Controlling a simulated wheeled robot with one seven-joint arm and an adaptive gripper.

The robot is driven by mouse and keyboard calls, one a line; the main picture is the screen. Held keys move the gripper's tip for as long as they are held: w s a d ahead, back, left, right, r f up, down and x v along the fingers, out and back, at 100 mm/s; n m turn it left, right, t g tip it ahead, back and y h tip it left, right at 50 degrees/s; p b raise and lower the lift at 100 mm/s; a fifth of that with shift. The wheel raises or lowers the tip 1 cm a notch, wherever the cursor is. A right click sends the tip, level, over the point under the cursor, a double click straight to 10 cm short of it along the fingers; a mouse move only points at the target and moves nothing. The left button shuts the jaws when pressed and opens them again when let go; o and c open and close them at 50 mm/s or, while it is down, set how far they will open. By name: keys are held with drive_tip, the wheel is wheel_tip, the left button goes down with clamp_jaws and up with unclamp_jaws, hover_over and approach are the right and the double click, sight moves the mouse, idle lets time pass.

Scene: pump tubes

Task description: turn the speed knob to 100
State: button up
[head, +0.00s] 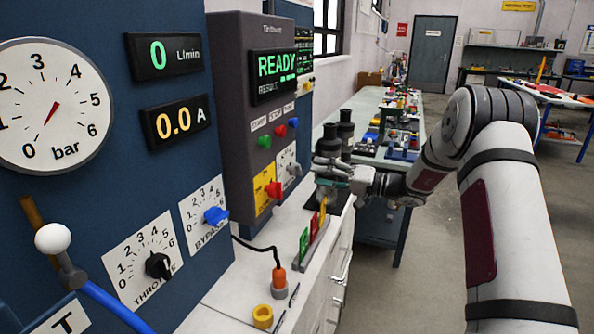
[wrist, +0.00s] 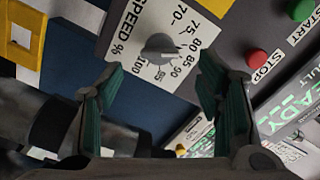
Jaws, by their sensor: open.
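The speed knob is a grey rounded knob (wrist: 160,48) on a white plate marked SPEED % (wrist: 135,35), with printed numbers from 70 up to 100. In the head view the plate (head: 286,158) is on the grey READY cabinet, with the knob (head: 294,170) on its right side. The knob's exact setting cannot be read. My gripper (wrist: 158,82) is open, with dark green finger pads on either side of the view and the knob ahead of the gap, apart from the pads. In the head view my gripper (head: 338,180) is just right of the plate.
The grey cabinet (head: 235,120) carries a green button (head: 264,141), a red button (head: 280,131) and a yellow plate (head: 266,189). Black cylinders (head: 345,130) stand close to my gripper. Upright coloured pieces (head: 304,240) stand on the white bench below.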

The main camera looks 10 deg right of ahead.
sight(301, 171)
drive_tip(key=x, duration=0.7)
drive_tip(key=shift+w+a, duration=0.2)
drive_tip(key=c, duration=1.2)
